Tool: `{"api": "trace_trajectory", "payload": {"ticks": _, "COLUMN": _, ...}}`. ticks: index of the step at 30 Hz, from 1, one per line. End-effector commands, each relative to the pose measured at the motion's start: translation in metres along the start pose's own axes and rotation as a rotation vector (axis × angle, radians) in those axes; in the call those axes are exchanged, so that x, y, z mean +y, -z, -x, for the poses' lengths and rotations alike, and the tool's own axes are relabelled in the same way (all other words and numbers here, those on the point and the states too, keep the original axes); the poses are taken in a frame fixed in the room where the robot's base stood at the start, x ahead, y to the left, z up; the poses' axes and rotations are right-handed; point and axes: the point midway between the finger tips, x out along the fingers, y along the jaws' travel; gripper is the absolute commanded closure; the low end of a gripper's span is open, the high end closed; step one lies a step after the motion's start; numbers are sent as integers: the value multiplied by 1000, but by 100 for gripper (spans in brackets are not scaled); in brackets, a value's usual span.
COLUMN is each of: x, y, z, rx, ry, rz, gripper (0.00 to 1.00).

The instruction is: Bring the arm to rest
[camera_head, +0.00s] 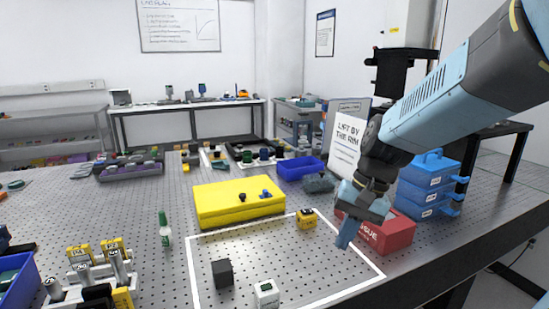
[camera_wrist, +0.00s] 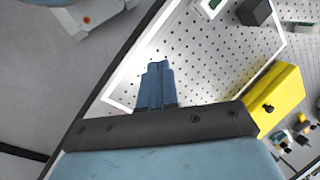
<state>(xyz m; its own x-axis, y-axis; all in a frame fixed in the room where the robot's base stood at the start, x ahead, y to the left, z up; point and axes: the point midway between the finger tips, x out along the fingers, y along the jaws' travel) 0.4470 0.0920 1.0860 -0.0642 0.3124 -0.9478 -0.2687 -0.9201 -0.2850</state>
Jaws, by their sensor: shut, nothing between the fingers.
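My arm reaches in from the upper right in the head view. My gripper (camera_head: 344,236) points down above the right part of the white-outlined area on the perforated table (camera_head: 140,205). Its fingers are together and hold nothing. In the wrist view my gripper (camera_wrist: 156,72) shows the two blue fingers side by side, over the outlined area near the table edge. A red box (camera_head: 390,235) labelled as tissue stands just behind and to the right of the gripper, partly hidden by it.
Blue stacked boxes (camera_head: 425,190) and a sign (camera_head: 346,140) stand near my arm. The outline's middle is clear.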

Motion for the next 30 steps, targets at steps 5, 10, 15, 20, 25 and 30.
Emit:
{"api": "trace_trajectory", "payload": {"ticks": 5, "x": 19, "y": -11, "z": 30, "rx": 162, "ry": -62, "rz": 96, "gripper": 100}}
{"api": "trace_trajectory", "payload": {"ticks": 10, "x": 38, "y": -21, "z": 57, "rx": 309, "ry": -121, "rz": 181, "gripper": 100}}
{"api": "trace_trajectory", "payload": {"ticks": 15, "x": 55, "y": -33, "z": 84, "rx": 450, "ry": -177, "rz": 257, "gripper": 100}}
{"api": "trace_trajectory", "payload": {"ticks": 20, "x": 68, "y": -41, "z": 101, "rx": 544, "ry": -216, "rz": 306, "gripper": 100}}
{"api": "trace_trajectory", "payload": {"ticks": 25, "x": 74, "y": -45, "z": 109, "rx": 588, "ry": -237, "rz": 330, "gripper": 93}}
{"api": "trace_trajectory", "payload": {"ticks": 30, "x": 74, "y": -45, "z": 110, "rx": 592, "ry": -240, "rz": 333, "gripper": 77}}
